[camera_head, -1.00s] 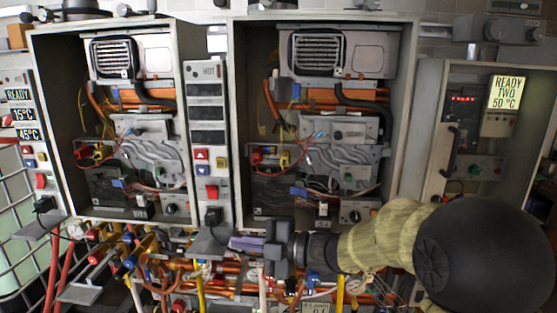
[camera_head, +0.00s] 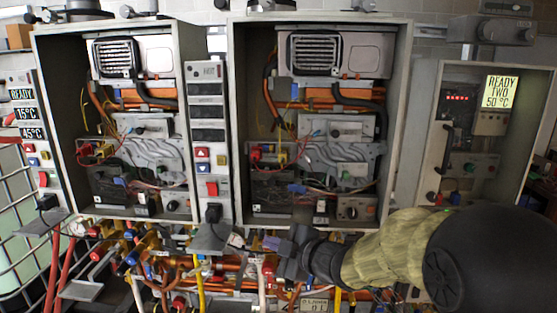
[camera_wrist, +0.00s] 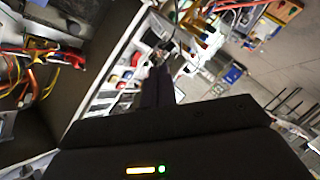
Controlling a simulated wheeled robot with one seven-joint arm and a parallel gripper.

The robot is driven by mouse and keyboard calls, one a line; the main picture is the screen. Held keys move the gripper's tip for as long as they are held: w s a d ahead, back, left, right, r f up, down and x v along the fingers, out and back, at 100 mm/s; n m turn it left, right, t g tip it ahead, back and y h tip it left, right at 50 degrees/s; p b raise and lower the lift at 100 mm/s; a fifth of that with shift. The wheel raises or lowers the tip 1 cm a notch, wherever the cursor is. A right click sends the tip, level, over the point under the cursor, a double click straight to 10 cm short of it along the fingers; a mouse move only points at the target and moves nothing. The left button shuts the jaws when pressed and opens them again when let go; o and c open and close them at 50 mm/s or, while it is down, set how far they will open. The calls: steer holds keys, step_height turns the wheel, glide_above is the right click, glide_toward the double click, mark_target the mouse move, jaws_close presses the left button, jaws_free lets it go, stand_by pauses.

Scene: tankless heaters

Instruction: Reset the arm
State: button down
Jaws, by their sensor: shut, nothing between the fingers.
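My gripper (camera_head: 262,242) is in front of the pipes below the middle heater cabinet, at the end of my arm, which comes in from the lower right. The fingers point left and are shut with nothing held. In the wrist view the dark closed fingers (camera_wrist: 158,88) point toward a white control strip with coloured buttons (camera_wrist: 125,80). I cannot tell whether the fingertips touch the grey bracket (camera_head: 212,238) close to them.
Open heater cabinets stand at left (camera_head: 40,120) and middle (camera_head: 235,130). A smaller cabinet (camera_head: 487,150) at right shows "READY TWO 50 °C" on a yellow display (camera_head: 506,91). Dense pipes and valves (camera_head: 140,250) run below. A wire cage (camera_head: 20,225) stands at far left.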

steer(key=s+d+f+m+g+h, duration=0.1)
steer(key=s+d+f+m+h, duration=0.2)
steer(key=d+f+m+h, duration=0.3)
steer(key=s+d+f+m+g+h, duration=0.1)
steer(key=s+d+f+m+h, duration=0.25)
steer(key=d+m, duration=0.3)
steer(key=s+d+f+m+g, duration=0.1)
steer(key=s+f+m+g, duration=0.2)
steer(key=s, duration=0.4)
steer(key=s+d+f+m+g+h, duration=0.1)
steer(key=s+d+f+m+g, duration=0.1)
steer(key=s, duration=0.4)
step_height(320, 180, down, 2)
steer(key=shift+s+d+m+g, duration=0.3)
steer(key=shift+s+m+g, duration=0.15)
steer(key=shift+m, duration=0.6)
steer(key=shift+w, duration=0.2)
steer(key=shift+s+d, duration=0.15)
